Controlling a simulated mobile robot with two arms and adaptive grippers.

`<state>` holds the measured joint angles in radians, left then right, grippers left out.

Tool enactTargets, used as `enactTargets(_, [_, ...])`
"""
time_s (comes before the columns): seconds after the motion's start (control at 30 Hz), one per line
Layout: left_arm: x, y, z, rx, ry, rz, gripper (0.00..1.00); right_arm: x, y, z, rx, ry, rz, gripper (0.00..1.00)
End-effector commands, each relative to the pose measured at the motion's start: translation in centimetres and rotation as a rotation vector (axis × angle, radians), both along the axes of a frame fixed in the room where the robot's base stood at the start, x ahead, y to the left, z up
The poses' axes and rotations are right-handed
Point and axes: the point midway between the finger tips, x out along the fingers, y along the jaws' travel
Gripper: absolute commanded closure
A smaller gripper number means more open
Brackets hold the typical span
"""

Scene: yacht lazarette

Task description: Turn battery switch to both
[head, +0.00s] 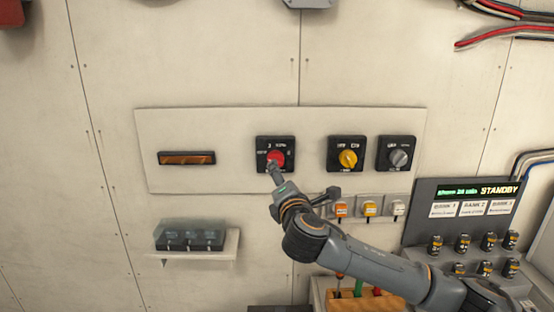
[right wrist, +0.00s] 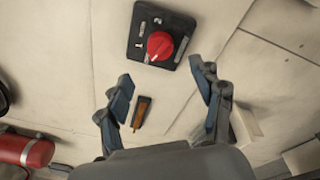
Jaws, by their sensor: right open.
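The battery switch is a black square plate (head: 262,143) with a red knob (head: 277,156), left of two other switches on a pale wall panel. The plate (right wrist: 138,45) and red knob (right wrist: 160,46) also show in the right wrist view, with a "1" and a "2" printed beside the knob. The knob's exact setting is too small to tell. My right gripper (head: 272,169) is at the lower edge of the switch in the head view. In the right wrist view its fingers (right wrist: 160,78) are spread and empty, with the knob beyond them, apparently not touched. My left gripper is not in view.
A yellow-knob switch (head: 348,158) and a grey-knob switch (head: 398,157) sit to the right. Small orange and white switches (head: 369,209) are below them. An orange bar (head: 187,158) is at left, above a shelf (head: 231,246) holding a clear-covered box. A STANDBY display (head: 493,190) stands at right.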

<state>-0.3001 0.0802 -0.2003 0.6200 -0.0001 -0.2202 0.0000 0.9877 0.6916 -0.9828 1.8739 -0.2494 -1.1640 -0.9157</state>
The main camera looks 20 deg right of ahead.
Motion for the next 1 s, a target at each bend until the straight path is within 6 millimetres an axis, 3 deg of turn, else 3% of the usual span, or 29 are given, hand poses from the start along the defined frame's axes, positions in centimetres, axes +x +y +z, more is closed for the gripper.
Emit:
enactTargets(0.2, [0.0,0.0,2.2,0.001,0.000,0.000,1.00,4.2,-0.6,0.4,0.001,0.001,-0.001,0.34])
enactTargets(0.5, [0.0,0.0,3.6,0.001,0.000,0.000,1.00,8.3,-1.2,0.1,0.001,0.002,0.000,0.34])
enactTargets(1.0, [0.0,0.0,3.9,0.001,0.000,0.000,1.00,9.5,-1.4,-0.1,0.003,0.001,0.000,0.34])
